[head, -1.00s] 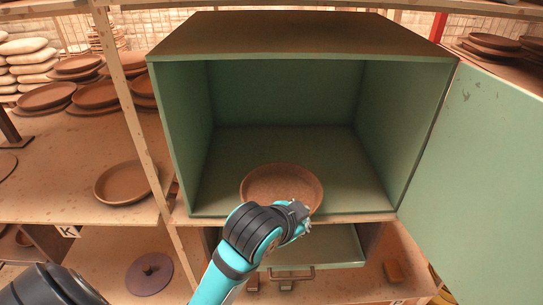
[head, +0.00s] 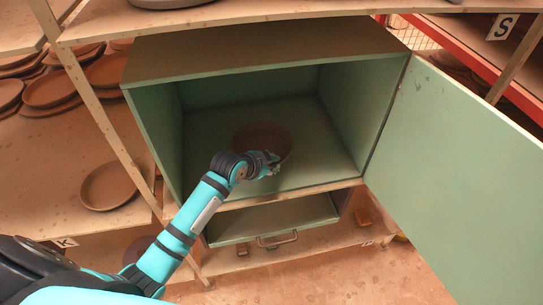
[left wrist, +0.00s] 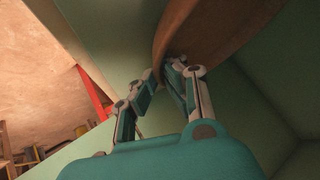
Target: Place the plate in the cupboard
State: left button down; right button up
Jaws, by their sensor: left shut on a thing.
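The brown round plate (head: 262,136) is inside the open green cupboard (head: 255,45), over the front half of its floor. My left gripper (head: 270,163) is shut on the plate's near rim. In the left wrist view the fingers (left wrist: 168,72) close on the edge of the plate (left wrist: 215,25). I cannot tell whether the plate touches the cupboard floor. My right gripper is not in view.
The cupboard door (head: 455,150) stands wide open on the right. A pulled-out drawer (head: 272,222) sits below the cupboard. Another plate (head: 108,186) lies on the left shelf, with stacks of plates behind it.

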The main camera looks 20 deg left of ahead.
aim_at(278, 153)
pick_arm(q)
jog(key=w, duration=0.2)
jog(key=w+a, duration=0.1)
jog(key=w, duration=0.1)
jog(key=shift+w+a+f, duration=0.1)
jog(key=shift+a, duration=0.1)
jog(key=shift+w+a+f+p, duration=0.1)
jog(key=shift+w+p, duration=0.05)
jog(key=shift+p, duration=0.15)
notch_tip(278, 153, down, 3)
jog(key=shift+r+p, duration=0.1)
jog(key=shift+p, duration=0.45)
jog(key=shift+f, duration=0.3)
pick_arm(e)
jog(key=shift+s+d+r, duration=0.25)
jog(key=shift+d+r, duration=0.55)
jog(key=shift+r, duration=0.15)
pick_arm(q)
jog(key=c, duration=1.9)
grip_release()
jog(key=shift+f, duration=0.2)
jog(key=o, duration=0.4)
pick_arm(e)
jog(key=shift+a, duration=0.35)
